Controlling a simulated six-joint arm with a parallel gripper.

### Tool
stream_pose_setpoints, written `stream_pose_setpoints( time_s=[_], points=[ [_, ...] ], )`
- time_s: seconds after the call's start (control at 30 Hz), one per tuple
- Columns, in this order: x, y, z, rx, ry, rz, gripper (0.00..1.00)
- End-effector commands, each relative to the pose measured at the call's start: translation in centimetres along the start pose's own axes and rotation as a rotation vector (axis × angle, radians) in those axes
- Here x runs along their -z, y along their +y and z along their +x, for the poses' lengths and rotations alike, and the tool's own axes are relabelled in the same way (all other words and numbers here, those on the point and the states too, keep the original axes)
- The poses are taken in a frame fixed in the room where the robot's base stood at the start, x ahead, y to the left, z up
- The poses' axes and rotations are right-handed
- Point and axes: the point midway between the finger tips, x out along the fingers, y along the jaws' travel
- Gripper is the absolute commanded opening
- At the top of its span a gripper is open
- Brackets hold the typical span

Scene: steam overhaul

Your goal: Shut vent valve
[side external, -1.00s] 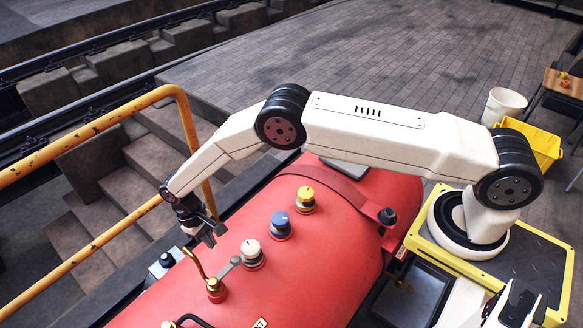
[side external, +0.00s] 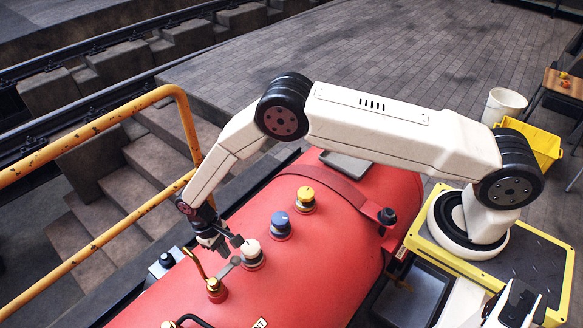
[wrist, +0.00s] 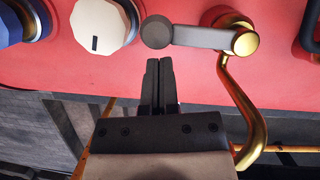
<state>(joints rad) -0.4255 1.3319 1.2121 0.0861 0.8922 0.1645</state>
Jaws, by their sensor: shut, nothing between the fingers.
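A brass valve (side external: 216,288) with a bent brass pipe stands on the red boiler (side external: 330,235). A grey lever (side external: 229,266) runs from it toward the white knob (side external: 252,256). In the wrist view the lever (wrist: 200,37) lies nearly level, from the brass hub (wrist: 240,38) at right to a round grey end at left. No label names the vent valve. My gripper (side external: 228,246) is shut and empty beside the lever's free end. In the wrist view its fingertips (wrist: 159,62) sit just below that round end, with a small gap in the picture.
The white knob (wrist: 103,25) is close to the left of my fingers, with a blue knob (side external: 280,226) and a yellow knob (side external: 305,200) farther along. The brass pipe (wrist: 240,105) curves down at right. A yellow railing (side external: 95,140) stands beyond the boiler.

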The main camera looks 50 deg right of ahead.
Motion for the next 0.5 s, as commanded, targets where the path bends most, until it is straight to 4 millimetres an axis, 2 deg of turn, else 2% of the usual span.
stream_pose_setpoints(
  time_s=[0.5],
  points=[
    [-0.3,0.09,0.1,0.014,0.001,0.045,0.0]
  ],
)
